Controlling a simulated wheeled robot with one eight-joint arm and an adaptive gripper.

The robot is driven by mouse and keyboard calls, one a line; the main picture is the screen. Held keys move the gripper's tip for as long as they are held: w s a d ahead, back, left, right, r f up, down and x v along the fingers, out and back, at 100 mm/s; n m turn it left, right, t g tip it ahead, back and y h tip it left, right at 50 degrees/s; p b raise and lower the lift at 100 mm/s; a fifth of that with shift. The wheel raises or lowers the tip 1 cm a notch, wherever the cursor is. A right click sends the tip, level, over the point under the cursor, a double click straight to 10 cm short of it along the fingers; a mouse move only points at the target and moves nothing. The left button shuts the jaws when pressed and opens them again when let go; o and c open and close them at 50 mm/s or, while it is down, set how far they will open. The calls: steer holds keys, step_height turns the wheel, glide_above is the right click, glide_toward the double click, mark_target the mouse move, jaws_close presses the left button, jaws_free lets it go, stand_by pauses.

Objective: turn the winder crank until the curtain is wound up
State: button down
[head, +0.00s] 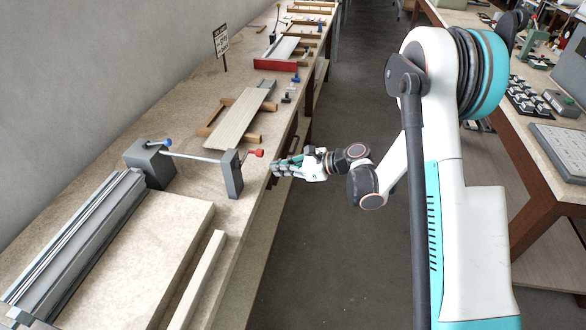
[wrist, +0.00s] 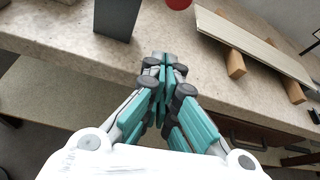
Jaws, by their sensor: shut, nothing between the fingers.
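The winder has a larger dark grey block (head: 150,165) with a blue knob and a slimmer grey post (head: 232,175). A thin pale rod (head: 195,157) runs between them. The crank's red knob (head: 257,153) sticks out on the right of the post. In the wrist view the post (wrist: 117,18) and the red knob (wrist: 179,3) are cut by the top edge. My gripper (head: 276,168) is shut and empty, at the bench's front edge, right of the red knob and apart from it; its fingers (wrist: 162,64) point towards the bench. I cannot make out a hanging curtain.
Long grey metal profiles (head: 80,245) and a flat beige board (head: 140,255) lie at the near left. A pale slat (head: 240,118) rests on wooden bars farther along the bench. The aisle floor (head: 330,250) is clear. A second bench (head: 545,140) stands right.

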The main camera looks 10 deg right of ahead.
steer(key=shift+w+a+r+b, duration=0.2)
steer(key=shift+a+r+b, duration=0.3)
steer(key=shift+a+r, duration=0.95)
steer(key=shift+w+d+r+n, duration=0.15)
steer(key=shift+r+n, duration=0.15)
steer(key=shift+r, duration=0.05)
steer(key=shift+r+n+t+b, duration=0.55)
steer(key=shift+r+n+t, duration=0.85)
steer(key=shift+r+n, duration=0.6)
steer(key=shift+r, duration=0.15)
